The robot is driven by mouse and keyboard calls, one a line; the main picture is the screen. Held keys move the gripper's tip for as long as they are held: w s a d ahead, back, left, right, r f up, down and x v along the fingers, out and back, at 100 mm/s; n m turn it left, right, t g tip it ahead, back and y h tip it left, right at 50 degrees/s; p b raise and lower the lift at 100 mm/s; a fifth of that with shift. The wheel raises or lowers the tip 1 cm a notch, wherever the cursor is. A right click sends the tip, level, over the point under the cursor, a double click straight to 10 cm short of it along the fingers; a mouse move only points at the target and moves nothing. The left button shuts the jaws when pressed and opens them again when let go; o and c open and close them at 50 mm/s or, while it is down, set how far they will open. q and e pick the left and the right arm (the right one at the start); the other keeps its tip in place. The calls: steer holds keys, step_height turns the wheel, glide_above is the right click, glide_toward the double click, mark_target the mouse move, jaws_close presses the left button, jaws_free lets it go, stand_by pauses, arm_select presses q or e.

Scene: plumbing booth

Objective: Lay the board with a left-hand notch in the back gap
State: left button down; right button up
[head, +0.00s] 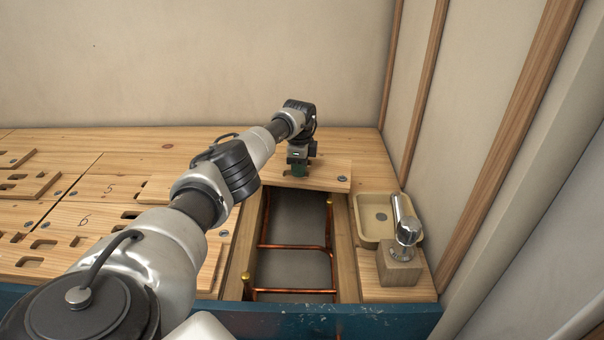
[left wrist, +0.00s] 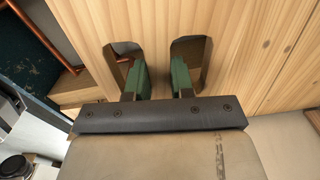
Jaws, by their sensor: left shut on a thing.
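A pale wooden board (head: 325,174) lies level across the back end of the floor opening (head: 295,215), its front edge showing over the joists. I cannot tell whether it is seated or slightly above them. My left gripper (head: 299,170) is shut on it near its left part. In the left wrist view the green fingers (left wrist: 160,82) reach into two slots of the board (left wrist: 158,30) and pinch the wood between them. The notch is not clear to see, as my gripper and arm hide part of the board. My right gripper is not in view.
Copper pipes (head: 292,246) run through the opening in front of the board. A tray (head: 372,231) and a chrome fitting on a wooden block (head: 400,269) stand at the right. Several slotted boards (head: 28,185) lie at the left. A wall (head: 230,60) closes the back.

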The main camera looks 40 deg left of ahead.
arm_select(q)
steer(key=shift+a+f+n, duration=0.4)
steer(key=shift+f+n, duration=0.05)
steer(key=shift+n, duration=0.35)
steer(key=shift+f+b, duration=0.15)
steer(key=shift+b, duration=0.25)
step_height(320, 180, down, 5)
steer(key=b, duration=0.5)
steer(key=shift+f+b, duration=0.1)
steer(key=shift+b, duration=0.25)
steer(key=shift+p, duration=0.7)
steer(key=shift+f, duration=0.1)
steer(key=shift+f+b, duration=0.7)
steer(key=shift+f, duration=0.6)
steer(key=shift+f, duration=0.1)
steer(key=c, duration=0.9)
jaws_free()
